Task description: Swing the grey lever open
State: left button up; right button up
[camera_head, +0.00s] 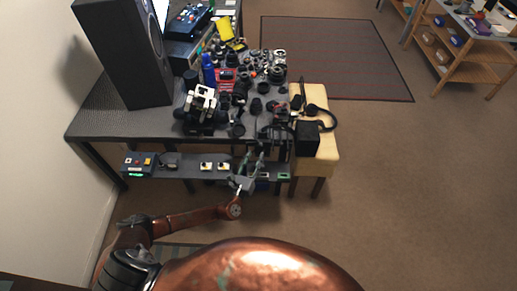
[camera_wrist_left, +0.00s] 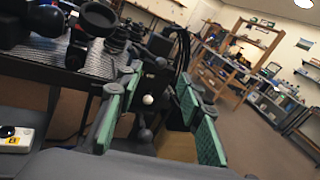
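My left gripper (camera_head: 252,160) is open at the front shelf below the bench, its fingers pointing toward the bench. In the left wrist view its two green-padded fingers (camera_wrist_left: 160,82) stand well apart with nothing gripped. Between and beyond them is a dark upright block (camera_wrist_left: 152,78) with a small white ball (camera_wrist_left: 148,99). A grey rounded piece (camera_wrist_left: 145,134) shows lower between the fingers; I cannot tell whether it is the grey lever. In the head view the gripper hides that spot. My right gripper is not in view.
The bench (camera_head: 110,122) is crowded with lens parts, a black speaker (camera_head: 122,50) and a blue bottle (camera_head: 208,70). A control box (camera_head: 138,163) and small switch plates (camera_head: 207,166) sit on the front shelf. A wooden stool (camera_head: 325,150) with headphones (camera_head: 322,118) is to the right.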

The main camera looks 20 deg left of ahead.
aim_at(257, 140)
pick_arm(q)
jog(key=w, duration=0.5)
jog(key=shift+w+d, duration=0.1)
jog(key=shift+w, duration=0.3)
jog(key=shift+c, duration=0.2)
